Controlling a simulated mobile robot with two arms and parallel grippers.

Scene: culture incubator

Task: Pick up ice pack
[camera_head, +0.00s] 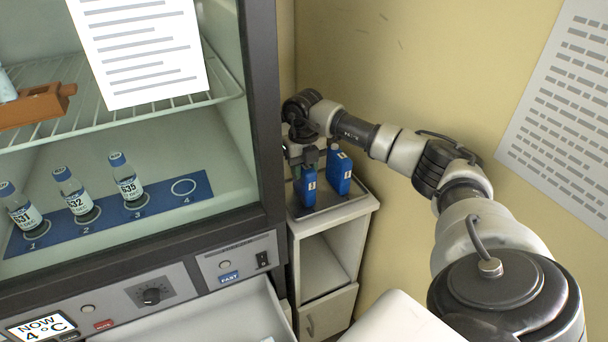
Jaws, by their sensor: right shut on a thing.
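Two blue ice packs stand upright side by side on the grey tray top of a small cabinet, right of the incubator. My right gripper (308,160) reaches down over the left ice pack (306,188) and is shut on its top. The right ice pack (340,173) stands just beside it, apart from the gripper. I cannot tell whether the held pack is touching the tray (331,205). My left gripper is not in view.
The incubator (265,120) stands close on the left, with several vials on a blue numbered strip (165,205) inside; spot 4 is empty. An open drawer (215,318) juts out below. The yellow wall (420,70) is close behind my right arm.

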